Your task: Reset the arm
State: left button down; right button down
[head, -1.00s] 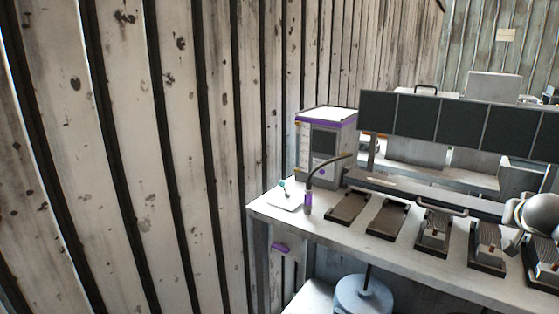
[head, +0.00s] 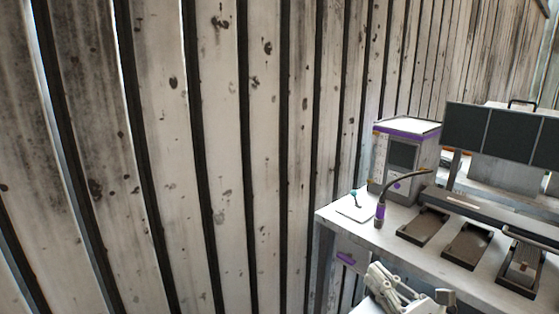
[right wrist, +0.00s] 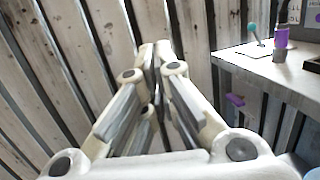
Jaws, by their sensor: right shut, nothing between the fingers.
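My right gripper (head: 378,272) is low in the head view, in front of the workbench's near left end. In the right wrist view its fingers (right wrist: 157,52) come together at the tips, with nothing between them, and point toward the plank wall. My left gripper is in neither view.
A plank wall (head: 265,150) fills the left and middle. The workbench (head: 335,214) on the right bears a grey and purple machine (head: 402,160), a gooseneck microphone (head: 380,212), a small joystick plate (head: 356,211), dark trays (head: 424,225) and dark screens (head: 475,130).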

jog(key=s+d+f+m+g+h, duration=0.1)
jog(key=s+d+f+m+h, duration=0.3)
jog(key=m, duration=0.6)
jog(key=s+d+f+m+g+h, duration=0.1)
jog(key=f+m+h, duration=0.4)
jog(key=m, duration=0.4)
jog(key=s+d+f+m+g+h, duration=0.25)
jog(key=f+m+h, duration=0.2)
jog(key=m, duration=0.55)
jog(key=s+a+f+m+g+y, duration=0.1)
jog(key=s+a+f+m+g, duration=0.2)
jog(key=s, duration=0.4)
jog(key=s+a+f+m+g+y, duration=0.1)
jog(key=s+f+m+g+y, duration=0.2)
jog(key=s+f, duration=0.35)
jog(key=s+a+f+m+g, duration=0.3)
jog(key=s+f+m+g, duration=0.15)
jog(key=s, duration=0.25)
notch_tip(320, 180, down, 23)
jog(key=s+p, duration=0.1)
jog(key=p, duration=0.1)
jog(key=s+d+f+p, duration=0.1)
jog(key=s+f, duration=0.6)
jog(key=s, duration=0.1)
jog(key=s+d+f+g+p, duration=0.1)
jog(key=s+d+f, duration=0.1)
jog(key=s+f, duration=0.5)
jog(key=shift+s+d, duration=0.25)
jog(key=shift+s, duration=0.9)
